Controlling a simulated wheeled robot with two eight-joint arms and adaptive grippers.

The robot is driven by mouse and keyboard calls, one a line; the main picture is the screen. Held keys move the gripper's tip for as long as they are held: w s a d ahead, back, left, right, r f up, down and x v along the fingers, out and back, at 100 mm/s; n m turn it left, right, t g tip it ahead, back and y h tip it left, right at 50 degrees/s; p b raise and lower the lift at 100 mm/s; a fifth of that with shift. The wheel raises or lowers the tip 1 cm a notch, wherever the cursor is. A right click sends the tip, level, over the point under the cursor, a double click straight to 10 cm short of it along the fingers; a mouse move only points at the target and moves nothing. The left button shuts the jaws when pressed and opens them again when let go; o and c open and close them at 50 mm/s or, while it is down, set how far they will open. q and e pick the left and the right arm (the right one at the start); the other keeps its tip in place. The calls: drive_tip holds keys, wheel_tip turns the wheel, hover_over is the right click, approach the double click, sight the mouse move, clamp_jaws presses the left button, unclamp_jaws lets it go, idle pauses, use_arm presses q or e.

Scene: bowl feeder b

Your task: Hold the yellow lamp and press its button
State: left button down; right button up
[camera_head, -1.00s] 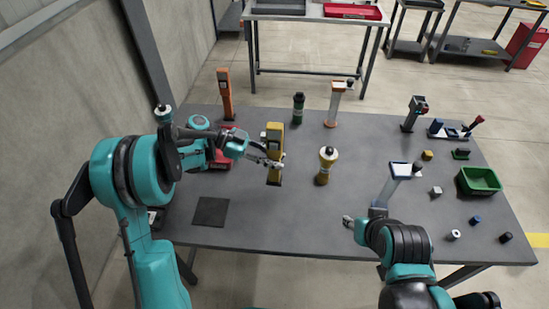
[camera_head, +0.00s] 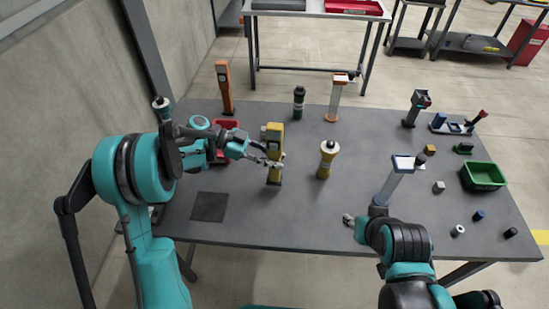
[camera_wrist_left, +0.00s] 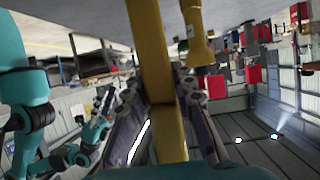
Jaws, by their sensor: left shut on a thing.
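The yellow lamp (camera_head: 275,141) is a tall, upright, block-like body near the middle of the table. My left gripper (camera_head: 275,163) comes from the left and is shut on its lower middle. In the left wrist view the yellow lamp (camera_wrist_left: 152,50) runs between the two fingers (camera_wrist_left: 165,105), which sit on either side of it. I cannot make out its button. My right gripper (camera_head: 349,219) is over the front of the table, apart from the lamp; its opening is too small to judge.
Behind are an orange device (camera_head: 225,88) and a green cylinder (camera_head: 298,102). A blue-topped stand (camera_head: 392,183) is near my right arm. A green bin (camera_head: 484,176) is at right.

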sight(274, 147)
use_arm(q)
drive_tip(key=shift+f+b, duration=1.45)
drive_tip(key=shift+f, duration=0.5)
use_arm(e)
drive_tip(key=shift+f, duration=1.5)
clamp_jaws()
drive_tip(key=w+a+r+n+t+y, duration=0.2)
drive_tip(key=w+a+y, duration=0.1)
drive_tip(key=a, duration=0.8)
drive_tip(key=w+a+r+n+t+y, duration=0.1)
drive_tip(key=w+a+r+n+y, duration=0.2)
drive_tip(key=a, duration=0.8)
drive_tip(key=w+y, duration=0.1)
drive_tip(key=w, duration=0.7)
drive_tip(key=shift+w+d+f+m, duration=0.25)
drive_tip(key=shift+w+f+m, duration=0.05)
drive_tip(key=shift+f+m, duration=0.15)
